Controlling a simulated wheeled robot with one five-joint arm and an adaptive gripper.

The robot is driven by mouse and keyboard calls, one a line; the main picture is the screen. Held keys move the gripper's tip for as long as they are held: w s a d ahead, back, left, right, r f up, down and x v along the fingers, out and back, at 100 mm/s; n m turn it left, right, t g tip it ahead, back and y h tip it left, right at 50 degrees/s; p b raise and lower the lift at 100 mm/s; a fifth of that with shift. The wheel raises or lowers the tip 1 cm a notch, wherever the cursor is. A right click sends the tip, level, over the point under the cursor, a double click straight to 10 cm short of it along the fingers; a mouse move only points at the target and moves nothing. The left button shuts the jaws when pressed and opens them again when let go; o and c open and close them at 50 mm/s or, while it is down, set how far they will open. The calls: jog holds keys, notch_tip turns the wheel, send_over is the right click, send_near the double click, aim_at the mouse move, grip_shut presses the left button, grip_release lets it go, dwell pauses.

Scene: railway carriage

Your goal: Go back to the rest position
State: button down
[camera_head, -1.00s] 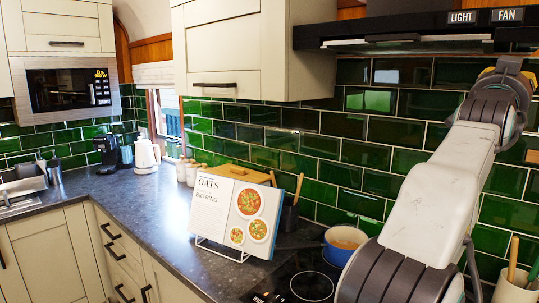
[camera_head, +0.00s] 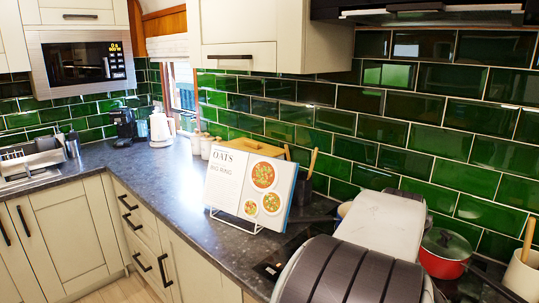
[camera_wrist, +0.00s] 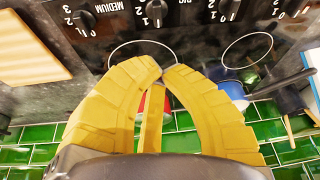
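My gripper (camera_wrist: 163,72) shows in the wrist view with its yellow fingers curved inward and their tips together. A red pot shows partly between and behind the fingers. In the head view my arm is low at the bottom right. My gripper is not visible there, hidden behind the arm or out of frame.
A red pot with a green lid (camera_head: 446,246) stands behind my arm at the right. A cookbook on a stand (camera_head: 250,187) is left of the arm. Dark utensil holders (camera_wrist: 289,100) and a blue pan (camera_wrist: 234,90) are near the hob. The counter farther left (camera_head: 150,183) has free room.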

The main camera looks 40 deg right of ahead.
jog(key=w+a+f+n+t+y, duration=0.1)
jog(key=w+a+n, duration=0.2)
jog(key=a, duration=0.8)
jog(key=w+a+f+n+t+y, duration=0.1)
jog(key=w+a+n, duration=0.2)
jog(key=a+n, duration=0.4)
jog(key=w+a+f+n+y, duration=0.1)
jog(key=a+n, duration=0.4)
jog(key=a, duration=1)
jog(key=shift+w+a+f+t+y, duration=0.4)
jog(key=shift+w+y, duration=0.1)
jog(key=shift+w, duration=0.5)
